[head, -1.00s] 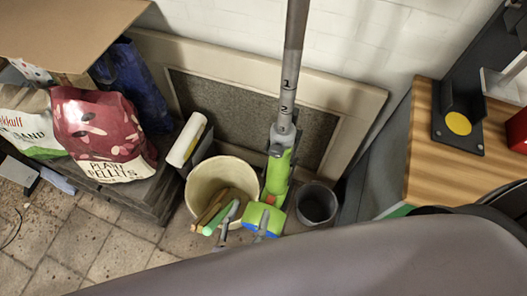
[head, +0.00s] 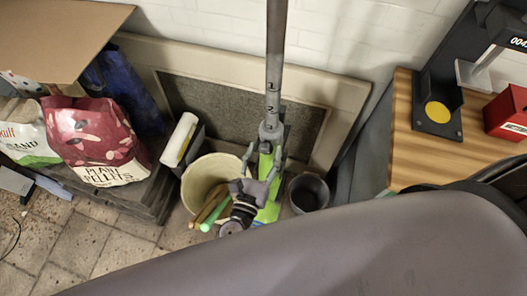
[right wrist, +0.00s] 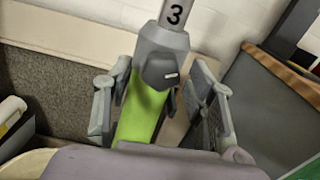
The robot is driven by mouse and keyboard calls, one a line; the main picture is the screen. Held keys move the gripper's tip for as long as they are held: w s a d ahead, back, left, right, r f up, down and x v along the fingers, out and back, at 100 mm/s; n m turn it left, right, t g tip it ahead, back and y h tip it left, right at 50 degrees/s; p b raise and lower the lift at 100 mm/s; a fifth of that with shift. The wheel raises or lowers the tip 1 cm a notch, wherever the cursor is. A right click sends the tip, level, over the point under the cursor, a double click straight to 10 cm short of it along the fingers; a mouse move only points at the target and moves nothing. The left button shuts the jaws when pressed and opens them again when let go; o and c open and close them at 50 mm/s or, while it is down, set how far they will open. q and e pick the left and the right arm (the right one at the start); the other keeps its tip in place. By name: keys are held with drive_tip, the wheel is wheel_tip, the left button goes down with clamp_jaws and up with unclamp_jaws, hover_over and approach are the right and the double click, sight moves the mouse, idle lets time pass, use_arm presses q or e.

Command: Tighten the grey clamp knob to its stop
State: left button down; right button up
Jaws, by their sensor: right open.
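The grey clamp knob (right wrist: 160,68) sits on the grey collar of an upright pole, above its green lower part. It has a short white mark on its face. In the head view the collar and pole (head: 274,75) show, but I cannot make out the knob clearly there. My right gripper (head: 264,150) is open; one finger is on each side of the pole near the collar. In the right wrist view its fingers (right wrist: 155,100) stand apart left and right of the green part, a little below the knob, with gaps visible. My left gripper is not in view.
A cream bucket (head: 200,172) with sticks stands left of the pole, and a dark grey pot (head: 308,192) stands right. A wooden-topped bench (head: 405,160) is at the right. Bags (head: 95,140) and a cardboard box (head: 60,40) are at the left. A framed panel (head: 215,110) is behind.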

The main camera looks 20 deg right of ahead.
drive_tip(key=shift+c, duration=0.3)
drive_tip(key=c, duration=1.1)
